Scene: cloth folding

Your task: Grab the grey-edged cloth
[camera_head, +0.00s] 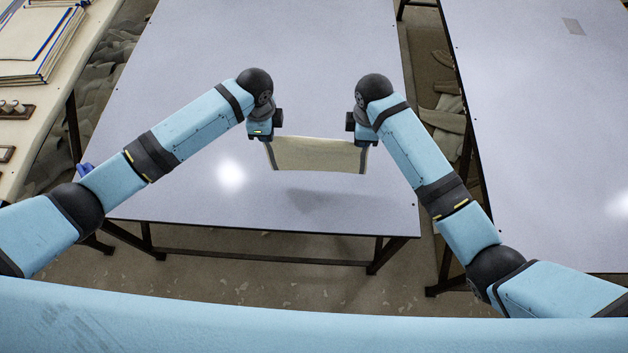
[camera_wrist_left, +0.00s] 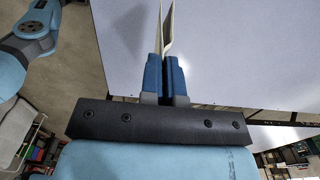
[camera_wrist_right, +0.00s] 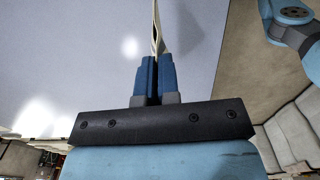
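A cream cloth (camera_head: 318,155) with grey side edges hangs between my two grippers in the head view, above the table. A shadow lies on the table below it. My left gripper (camera_head: 268,139) is at the cloth's left upper corner. In the left wrist view its blue fingers (camera_wrist_left: 164,62) are closed together on the cloth (camera_wrist_left: 168,30). My right gripper (camera_head: 364,143) is at the right upper corner. In the right wrist view its blue fingers (camera_wrist_right: 157,62) are closed together on the cloth (camera_wrist_right: 157,30), which shows nearly edge-on.
The pale table (camera_head: 200,195) under the cloth is otherwise bare. A second pale table (camera_head: 560,120) stands to the right across a gap. A bench (camera_head: 50,85) with a stack of blue-edged panels (camera_head: 40,45) is at the left.

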